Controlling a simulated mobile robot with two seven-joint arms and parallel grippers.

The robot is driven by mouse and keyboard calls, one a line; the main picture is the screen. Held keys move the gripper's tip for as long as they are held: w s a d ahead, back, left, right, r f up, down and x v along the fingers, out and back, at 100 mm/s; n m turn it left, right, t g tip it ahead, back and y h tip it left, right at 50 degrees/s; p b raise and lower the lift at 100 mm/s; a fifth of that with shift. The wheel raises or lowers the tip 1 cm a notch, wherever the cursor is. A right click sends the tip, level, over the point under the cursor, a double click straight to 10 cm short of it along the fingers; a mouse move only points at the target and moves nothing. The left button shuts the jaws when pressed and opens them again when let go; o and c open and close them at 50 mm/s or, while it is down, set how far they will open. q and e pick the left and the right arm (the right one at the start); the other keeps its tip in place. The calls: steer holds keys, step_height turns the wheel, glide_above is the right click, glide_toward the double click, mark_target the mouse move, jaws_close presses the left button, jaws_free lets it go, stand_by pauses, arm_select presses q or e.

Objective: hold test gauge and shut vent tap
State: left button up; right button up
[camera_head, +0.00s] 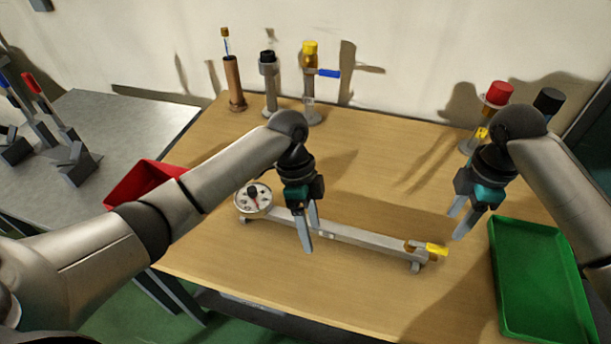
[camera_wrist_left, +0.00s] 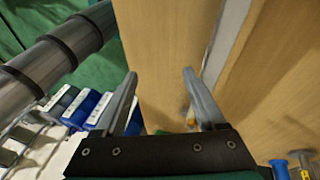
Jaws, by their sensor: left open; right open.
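The test gauge (camera_head: 254,198) has a round white dial and sits at the left end of a grey bar (camera_head: 345,235) lying on the table. A yellow tap handle (camera_head: 436,249) is at the bar's right end; I cannot tell if it is the vent tap. My left gripper (camera_head: 308,236) is open and empty, above the bar just right of the gauge. Its open fingers also show in the left wrist view (camera_wrist_left: 160,95), with part of the bar beyond them. My right gripper (camera_head: 460,222) is open and empty, above the table, up and right of the yellow handle.
A green tray (camera_head: 497,285) lies at the right edge and a red bin (camera_head: 133,185) at the left. Several upright fittings stand along the back, including one with a blue lever (camera_head: 329,73) and a red-capped one (camera_head: 498,94). The wooden table's middle (camera_head: 370,170) is clear.

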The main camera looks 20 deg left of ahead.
mark_target(328, 227)
arm_select(q)
steer(key=w+a+r+m+t+y, duration=0.1)
steer(key=w+a+r+t+y, duration=0.2)
steer(key=w+r, duration=0.35)
steer(key=f, duration=1.5)
steer(key=shift+w+a+f, duration=0.1)
steer(key=shift+w+a, duration=0.1)
steer(key=shift+w, duration=0.2)
steer(key=shift+c, duration=0.3)
jaws_close()
steer(key=c, duration=0.5)
jaws_free()
jaws_close()
stand_by(0.4)
